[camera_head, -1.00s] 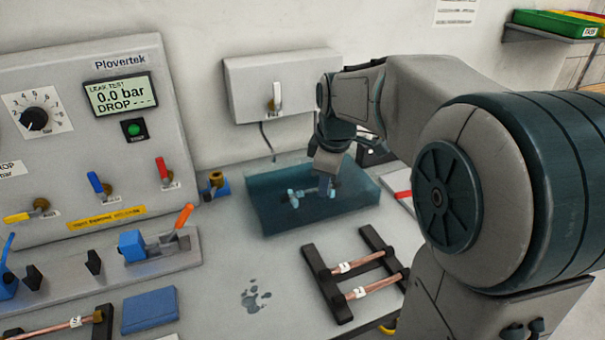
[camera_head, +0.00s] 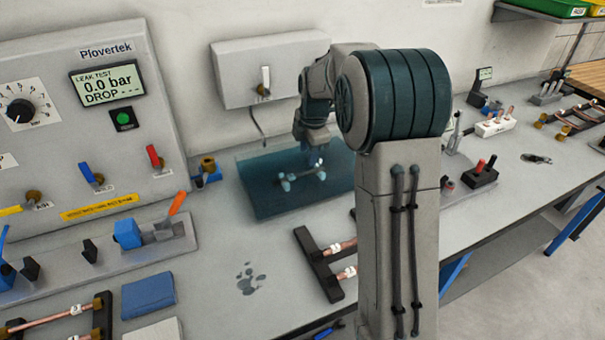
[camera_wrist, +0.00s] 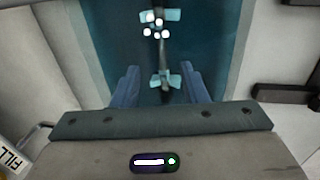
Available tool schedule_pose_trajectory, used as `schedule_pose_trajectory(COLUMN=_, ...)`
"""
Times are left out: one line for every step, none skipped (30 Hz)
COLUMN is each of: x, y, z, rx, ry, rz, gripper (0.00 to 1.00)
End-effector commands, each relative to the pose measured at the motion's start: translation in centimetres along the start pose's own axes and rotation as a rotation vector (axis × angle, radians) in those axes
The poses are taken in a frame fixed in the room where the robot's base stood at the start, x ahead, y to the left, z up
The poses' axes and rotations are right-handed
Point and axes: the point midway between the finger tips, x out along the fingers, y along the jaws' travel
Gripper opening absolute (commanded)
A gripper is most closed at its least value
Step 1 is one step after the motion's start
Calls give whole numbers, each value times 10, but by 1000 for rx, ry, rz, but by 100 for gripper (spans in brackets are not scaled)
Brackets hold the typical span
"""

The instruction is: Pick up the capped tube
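The capped tube (camera_head: 303,177) lies in the blue water tank (camera_head: 265,212), with light blue fittings at its ends. In the wrist view the tube (camera_wrist: 163,58) runs away from me up the picture, and its nearer fitting shows between my fingers. My gripper (camera_wrist: 160,70) is open, with one finger on each side and gaps between them and the tube. In the head view my gripper (camera_head: 315,155) reaches down into the tank from behind the tube; its fingertips are hard to make out. White bubble-like spots (camera_wrist: 155,29) cover the tube's far end.
A black rack (camera_head: 318,264) with copper tubes stands in front of the tank, partly hidden by my arm. The leak-test panel (camera_head: 60,130) is at the left. A wall box (camera_head: 232,77) hangs behind the tank.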

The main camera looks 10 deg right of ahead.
Motion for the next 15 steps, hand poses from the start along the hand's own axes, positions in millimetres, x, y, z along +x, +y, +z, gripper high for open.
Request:
schedule_pose_trajectory(x=8, y=0, z=-1, rx=-1, ry=1, rz=-3, gripper=40)
schedule_pose_trajectory(x=11, y=0, z=-1, rx=-1, ry=1, rz=-2, gripper=40)
schedule_pose_trajectory(x=15, y=0, z=-1, rx=-1, ry=1, rz=-2, gripper=40)
schedule_pose_trajectory(x=18, y=0, z=-1, rx=-1, ry=1, rz=-2, gripper=40)
schedule_pose_trajectory(x=19, y=0, z=-1, rx=0, ry=1, rz=-1, gripper=40)
schedule_pose_trajectory(x=21, y=0, z=-1, rx=0, ry=1, rz=0, gripper=40)
schedule_pose_trajectory(x=22, y=0, z=-1, rx=0, ry=1, rz=0, gripper=40)
schedule_pose_trajectory(x=24, y=0, z=-1, rx=0, ry=1, rz=-1, gripper=40)
schedule_pose_trajectory(x=28, y=-1, z=-2, rx=1, ry=1, rz=-2, gripper=40)
schedule_pose_trajectory(x=32, y=-1, z=-2, rx=1, ry=1, rz=-2, gripper=40)
schedule_pose_trajectory(x=36, y=-2, z=-2, rx=1, ry=1, rz=-4, gripper=40)
schedule_pose_trajectory(x=43, y=-3, z=-3, rx=1, ry=1, rz=-5, gripper=40)
schedule_pose_trajectory(x=48, y=-3, z=-4, rx=0, ry=1, rz=-5, gripper=40)
schedule_pose_trajectory(x=52, y=-4, z=-4, rx=0, ry=1, rz=-4, gripper=40)
schedule_pose_trajectory(x=59, y=-3, z=-4, rx=1, ry=1, rz=-3, gripper=40)
